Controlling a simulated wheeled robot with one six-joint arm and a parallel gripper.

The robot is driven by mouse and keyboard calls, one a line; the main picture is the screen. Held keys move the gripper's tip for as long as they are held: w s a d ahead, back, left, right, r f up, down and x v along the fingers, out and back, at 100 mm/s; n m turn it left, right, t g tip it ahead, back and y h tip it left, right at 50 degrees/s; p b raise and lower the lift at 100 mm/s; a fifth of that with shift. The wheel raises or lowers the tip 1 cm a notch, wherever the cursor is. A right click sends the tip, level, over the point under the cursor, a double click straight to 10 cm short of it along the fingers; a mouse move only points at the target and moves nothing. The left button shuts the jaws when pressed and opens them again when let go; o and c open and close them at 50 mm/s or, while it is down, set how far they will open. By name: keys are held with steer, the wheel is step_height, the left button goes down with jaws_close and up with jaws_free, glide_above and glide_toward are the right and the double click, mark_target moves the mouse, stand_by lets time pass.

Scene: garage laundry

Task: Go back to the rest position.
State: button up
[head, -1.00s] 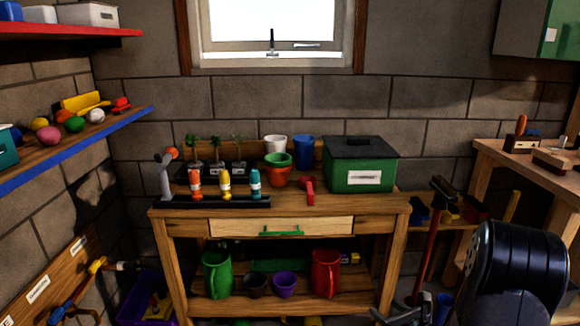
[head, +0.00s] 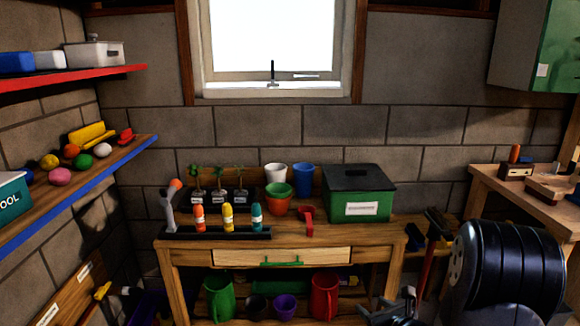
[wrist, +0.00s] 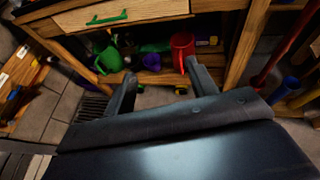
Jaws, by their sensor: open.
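My gripper (wrist: 160,74) is open, with its two dark fingers apart and nothing between them in the wrist view. It points toward the lower shelf of the wooden bench (head: 400,236), apart from the things there. In the head view my dark arm fills the lower right, and my gripper (head: 388,308) shows partly at the bottom edge, right of the red jug (head: 324,298). In the wrist view the green drawer handle (wrist: 107,19) is at upper left and the red jug (wrist: 182,48) lies beyond the fingers.
The bench top holds a green box (head: 358,206), pots, a red scoop (head: 307,222), seedlings and three bottles. A green jug (head: 219,298) stands on the shelf below. A wooden side table (head: 540,205) is at right, wall shelves at left. Bare floor (wrist: 62,130) shows left of my gripper.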

steer(key=a+r+p, duration=0.3)
steer(key=r+p, duration=0.4)
steer(key=r, duration=0.3)
steer(key=shift+a+r, duration=0.25)
steer(key=shift+r, duration=0.1)
steer(key=shift+s, duration=0.1)
